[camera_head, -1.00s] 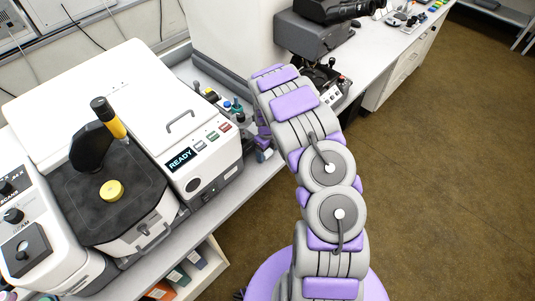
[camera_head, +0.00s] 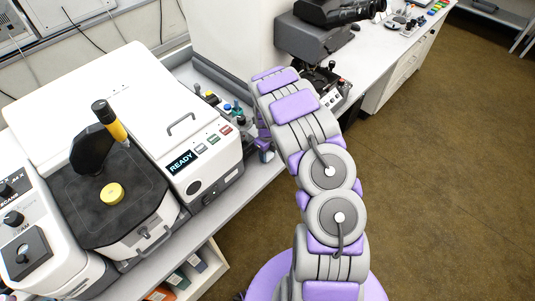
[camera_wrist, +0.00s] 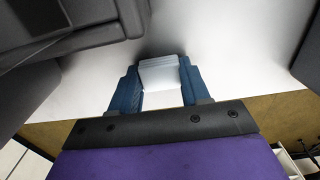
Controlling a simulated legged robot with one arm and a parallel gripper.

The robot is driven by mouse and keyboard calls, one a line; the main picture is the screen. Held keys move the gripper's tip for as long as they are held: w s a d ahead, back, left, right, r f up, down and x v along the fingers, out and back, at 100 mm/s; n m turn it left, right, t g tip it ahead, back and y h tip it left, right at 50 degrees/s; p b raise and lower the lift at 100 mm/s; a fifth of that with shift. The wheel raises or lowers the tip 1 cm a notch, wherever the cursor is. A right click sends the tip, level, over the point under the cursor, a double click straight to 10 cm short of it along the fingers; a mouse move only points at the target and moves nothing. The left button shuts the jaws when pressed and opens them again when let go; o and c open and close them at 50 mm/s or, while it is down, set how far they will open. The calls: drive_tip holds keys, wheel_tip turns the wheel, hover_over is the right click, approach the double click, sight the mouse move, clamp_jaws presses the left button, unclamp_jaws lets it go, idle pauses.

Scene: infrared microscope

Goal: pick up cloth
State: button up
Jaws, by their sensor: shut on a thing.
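In the wrist view, my gripper (camera_wrist: 159,74) has its two blue fingers on either side of a white, folded, layered cloth (camera_wrist: 160,68). The fingers are shut on the cloth, which sits between the fingertips just over a white surface. I cannot tell whether the cloth still touches that surface. In the head view, my arm reaches away to the bench beside the white instrument. My gripper and the cloth are mostly hidden there behind the arm.
The white instrument (camera_head: 95,75) with a READY display (camera_head: 181,162) stands left of my arm. A dark microscope (camera_head: 318,42) stands on the bench beyond. Small bottles (camera_head: 232,108) sit close to the arm. In the wrist view, dark equipment (camera_wrist: 60,55) is near on the left. Open floor (camera_head: 440,180) lies right.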

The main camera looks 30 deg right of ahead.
wheel_tip(320, 180, up, 18)
drive_tip(key=p, duration=0.3)
drive_tip(key=shift+a, duration=0.1)
